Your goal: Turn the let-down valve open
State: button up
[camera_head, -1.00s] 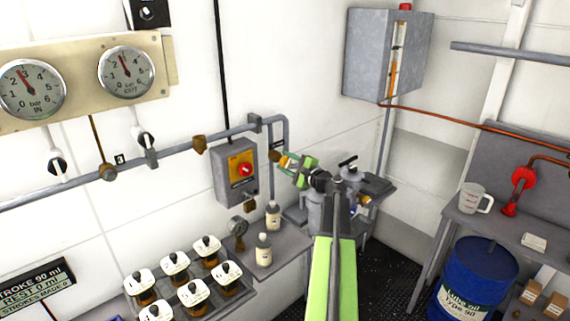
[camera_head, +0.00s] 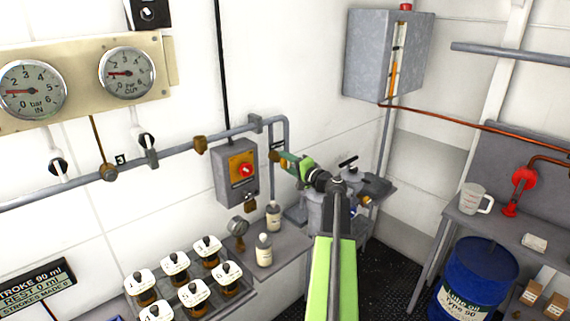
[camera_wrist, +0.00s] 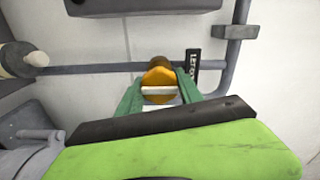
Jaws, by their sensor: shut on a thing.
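The let-down valve (camera_wrist: 158,74) is an orange-brown brass fitting on the grey pipe in the wrist view. A pale bar lies level across its face, and a dark label starting "LET" is beside it. My gripper (camera_wrist: 160,90) is shut on the valve, with one green finger on each side of the bar. In the head view, the valve (camera_head: 273,156) shows just left of my gripper (camera_head: 284,158), partly hidden by it. The two gauges (camera_head: 31,90) (camera_head: 127,73), marked IN and OUT, both have needles pointing left near 1.
A grey switch box with a red knob (camera_head: 236,172) hangs left of my gripper. A grey wall cabinet (camera_head: 379,60) is at upper right, and a blue oil drum (camera_head: 470,285) stands at lower right.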

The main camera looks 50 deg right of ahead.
jog(key=shift+r, duration=0.1)
dwell(0.4)
jog(key=o, duration=1.4)
jog(key=shift+w, duration=0.1)
jog(key=shift+c, duration=0.2)
jog(key=shift+o, duration=0.2)
jog(key=s+a, duration=0.1)
jog(key=s, duration=1.6)
jog(key=shift+s, duration=0.25)
jog(key=shift+a, duration=0.15)
